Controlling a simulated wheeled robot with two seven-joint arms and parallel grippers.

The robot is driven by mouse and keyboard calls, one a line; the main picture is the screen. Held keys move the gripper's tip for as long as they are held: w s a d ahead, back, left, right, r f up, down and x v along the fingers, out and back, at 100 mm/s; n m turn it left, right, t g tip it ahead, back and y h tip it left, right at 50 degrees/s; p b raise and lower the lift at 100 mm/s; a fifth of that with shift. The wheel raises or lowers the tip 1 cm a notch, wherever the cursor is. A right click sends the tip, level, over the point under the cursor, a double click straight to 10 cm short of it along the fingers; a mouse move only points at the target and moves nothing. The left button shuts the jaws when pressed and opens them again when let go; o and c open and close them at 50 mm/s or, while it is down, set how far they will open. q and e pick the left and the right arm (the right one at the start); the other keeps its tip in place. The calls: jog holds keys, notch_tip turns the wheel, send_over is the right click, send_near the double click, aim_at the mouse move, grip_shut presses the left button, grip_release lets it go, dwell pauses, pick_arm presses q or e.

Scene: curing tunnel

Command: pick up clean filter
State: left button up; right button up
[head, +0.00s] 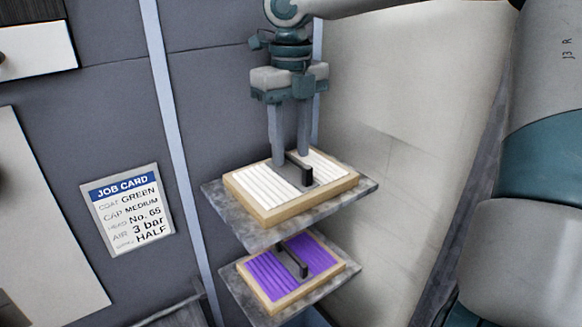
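The clean filter (264,187) has white pleats, a light wooden frame and a dark bar handle (300,172) across its middle. It lies flat on the upper grey shelf plate. My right gripper (290,160) comes straight down over it from above. Its two fingers are apart, one on each side of the far part of the handle, with a gap showing between them. Whether either fingertip touches the handle cannot be told. My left gripper is not in view.
A second filter with purple pleats (266,277) and a dark handle lies on a lower shelf plate (239,293), directly below the upper plate (233,225). A job card (127,210) hangs on the grey wall at left. A pale wall panel (400,120) stands close on the right.

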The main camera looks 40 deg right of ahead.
aim_at(291, 156)
jog(key=shift+f, duration=0.35)
grip_shut()
jog(key=shift+r, duration=0.15)
jog(key=shift+r+p, duration=1.05)
jog(key=shift+r, duration=1.4)
jog(key=shift+r+p, duration=0.65)
jog(key=shift+r, duration=0.55)
